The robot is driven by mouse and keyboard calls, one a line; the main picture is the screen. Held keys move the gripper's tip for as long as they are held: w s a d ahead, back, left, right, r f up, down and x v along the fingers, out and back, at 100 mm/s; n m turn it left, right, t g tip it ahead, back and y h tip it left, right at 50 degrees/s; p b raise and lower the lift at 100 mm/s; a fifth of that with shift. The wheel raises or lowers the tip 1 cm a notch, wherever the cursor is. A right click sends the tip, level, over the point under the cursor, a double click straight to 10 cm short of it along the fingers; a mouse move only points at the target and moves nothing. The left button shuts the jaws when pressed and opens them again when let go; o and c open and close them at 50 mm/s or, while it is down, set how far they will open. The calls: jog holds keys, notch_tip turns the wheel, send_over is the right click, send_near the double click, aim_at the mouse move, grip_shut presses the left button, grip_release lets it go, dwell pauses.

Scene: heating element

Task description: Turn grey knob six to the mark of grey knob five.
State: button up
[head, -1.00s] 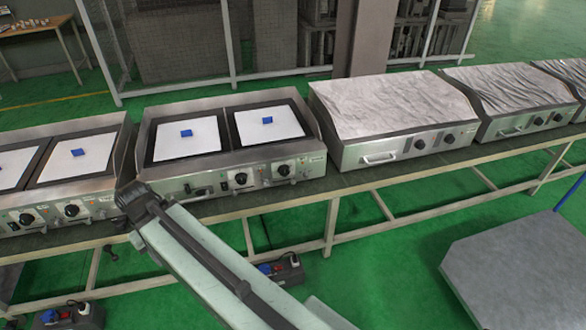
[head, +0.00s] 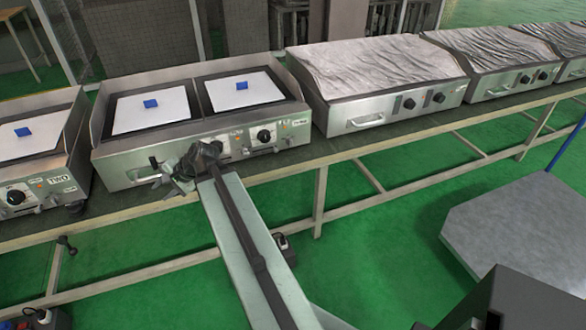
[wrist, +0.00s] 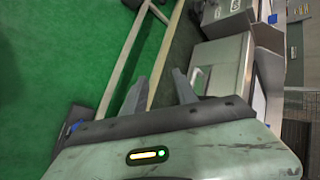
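The middle hotplate unit (head: 130,180) has two dark round knobs on its front panel. Its right knob (head: 264,136) is in clear view. Another knob (head: 15,197) sits on the unit at the left edge, labelled "TWO". I cannot read which knobs are five and six, nor their marks. My gripper (head: 168,175) is in front of the middle unit's panel, left of its left knob. In the wrist view my gripper (wrist: 160,76) is open, its fingers apart with nothing between them.
Blue blocks (head: 151,104) lie on the white plates. Units with wrinkled grey tops (head: 375,68) stand to the right on the same long bench (head: 330,155). A handle (wrist: 197,77) shows near my right finger in the wrist view. Green floor lies in front; a grey platform (head: 520,230) stands at right.

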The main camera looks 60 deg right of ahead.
jog(key=s+d+f+m+t+h+b, duration=0.1)
jog(key=d+f+m+t+h+b, duration=0.25)
jog(key=d, duration=0.55)
jog(key=s+d+f+m+t+b, duration=0.1)
jog(key=s+d+f+m+b, duration=0.1)
jog(key=d+m+b, duration=0.5)
jog(key=m+t+h+b, duration=0.2)
jog(key=m+h+b, duration=0.8)
jog(key=m, duration=0.7)
send_near(291, 143)
jog(key=w, duration=0.1)
jog(key=shift+n+g+h, duration=0.25)
jog(key=shift+h, duration=0.1)
jog(key=x, duration=0.8)
jog(key=shift+w+d+f+p, duration=0.1)
jog(key=shift+d+p, duration=0.05)
jog(key=shift+p, duration=0.2)
jog(key=shift+c, duration=0.3)
